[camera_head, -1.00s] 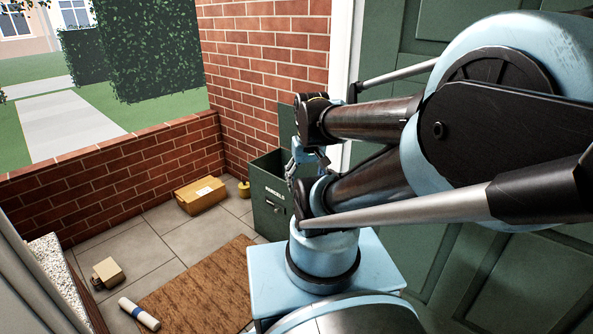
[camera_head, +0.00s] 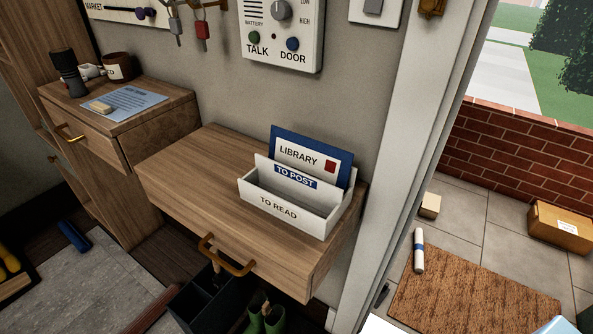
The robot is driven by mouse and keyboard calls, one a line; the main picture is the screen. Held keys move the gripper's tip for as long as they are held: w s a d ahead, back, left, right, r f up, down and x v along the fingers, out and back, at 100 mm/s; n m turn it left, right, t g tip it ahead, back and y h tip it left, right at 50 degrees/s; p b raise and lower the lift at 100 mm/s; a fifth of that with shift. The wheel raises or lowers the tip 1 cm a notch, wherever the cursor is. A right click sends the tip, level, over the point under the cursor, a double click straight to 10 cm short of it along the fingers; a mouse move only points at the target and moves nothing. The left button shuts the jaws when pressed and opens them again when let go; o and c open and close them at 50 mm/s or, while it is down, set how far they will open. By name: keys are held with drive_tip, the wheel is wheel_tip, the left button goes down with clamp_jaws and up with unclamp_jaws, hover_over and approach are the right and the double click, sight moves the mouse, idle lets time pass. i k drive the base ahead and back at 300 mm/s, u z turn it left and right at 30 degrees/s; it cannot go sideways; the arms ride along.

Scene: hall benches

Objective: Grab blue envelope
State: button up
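A blue envelope-like item (camera_head: 312,143) with a white label reading "LIBRARY" and a small red square stands in a white letter rack (camera_head: 288,219). It is in the rear slot, behind the panel marked "TO POST", and its lower part is hidden. The front slot, marked "TO READ", looks empty. The rack stands at the right end of a wooden drawer unit (camera_head: 195,172).
The drawer handle (camera_head: 226,258) juts out below the rack. A wall intercom (camera_head: 282,32) and hanging keys (camera_head: 203,28) are above. A door frame (camera_head: 395,150) is right of the rack. Green boots (camera_head: 265,318) and a dark bin (camera_head: 205,300) stand below.

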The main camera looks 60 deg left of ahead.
sight(327, 163)
drive_tip(key=u, duration=1.2)
drive_tip(key=k, duration=0.55)
drive_tip(key=z, duration=0.05)
